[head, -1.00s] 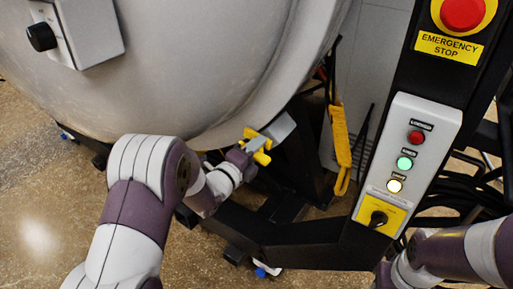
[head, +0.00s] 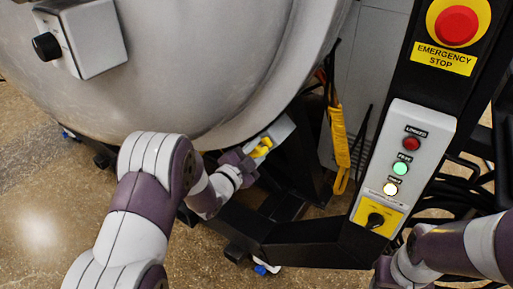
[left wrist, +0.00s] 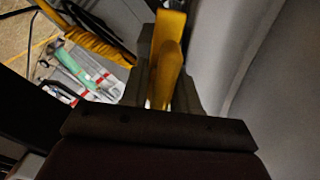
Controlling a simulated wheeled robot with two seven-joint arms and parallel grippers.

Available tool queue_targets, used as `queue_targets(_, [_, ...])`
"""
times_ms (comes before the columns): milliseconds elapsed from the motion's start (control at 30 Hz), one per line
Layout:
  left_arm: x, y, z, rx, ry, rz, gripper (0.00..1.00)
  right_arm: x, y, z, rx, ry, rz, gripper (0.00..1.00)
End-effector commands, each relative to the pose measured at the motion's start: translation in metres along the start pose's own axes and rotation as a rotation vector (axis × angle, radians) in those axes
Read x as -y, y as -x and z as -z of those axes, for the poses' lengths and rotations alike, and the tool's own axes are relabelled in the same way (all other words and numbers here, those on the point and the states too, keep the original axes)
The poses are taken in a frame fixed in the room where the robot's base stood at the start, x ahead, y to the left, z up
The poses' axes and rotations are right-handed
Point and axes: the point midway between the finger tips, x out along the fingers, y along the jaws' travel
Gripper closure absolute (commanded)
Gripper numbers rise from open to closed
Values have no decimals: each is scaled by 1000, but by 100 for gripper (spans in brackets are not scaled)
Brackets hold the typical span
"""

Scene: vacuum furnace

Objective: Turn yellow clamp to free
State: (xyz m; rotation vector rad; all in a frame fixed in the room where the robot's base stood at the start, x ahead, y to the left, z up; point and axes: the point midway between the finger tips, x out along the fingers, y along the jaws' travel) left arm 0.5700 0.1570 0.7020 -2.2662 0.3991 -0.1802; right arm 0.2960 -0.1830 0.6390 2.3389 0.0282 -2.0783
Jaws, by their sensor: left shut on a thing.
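The yellow clamp (head: 262,147) sits on a grey block at the lower right rim of the big grey vessel. My left gripper (head: 248,162) reaches it from the lower left and is shut on it; the fingers hide part of the clamp. In the left wrist view the yellow clamp (left wrist: 169,55) stands upright between the dark grey fingers. My right arm shows at the lower right of the head view, but its gripper is out of the picture.
A control panel (head: 417,150) with red, green and lit white lamps and a black knob stands right, below an emergency stop button (head: 457,26). A yellow hanging strap (head: 339,145) is right of the clamp. Black frame beams (head: 315,245) run below.

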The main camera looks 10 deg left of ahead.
Motion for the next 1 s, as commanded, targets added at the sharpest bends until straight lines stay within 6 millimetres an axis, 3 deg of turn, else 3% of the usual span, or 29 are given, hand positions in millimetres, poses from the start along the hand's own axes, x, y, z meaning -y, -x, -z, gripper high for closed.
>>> queue_targets(400, [-2, 1, -1, 3, 151, -2, 100, 0, 6, 1, 0, 0, 0, 57])
queue_targets(900, [-2, 1, -1, 4, 168, -3, 100, 0, 6, 1, 0, 0, 0, 57])
queue_targets(933, [-2, 1, -1, 4, 168, -3, 64, 0, 6, 1, 0, 0, 0, 57])
queue_targets(1000, [-2, 1, -1, 4, 167, -3, 60, 0, 6, 1, 0, 0, 0, 57])
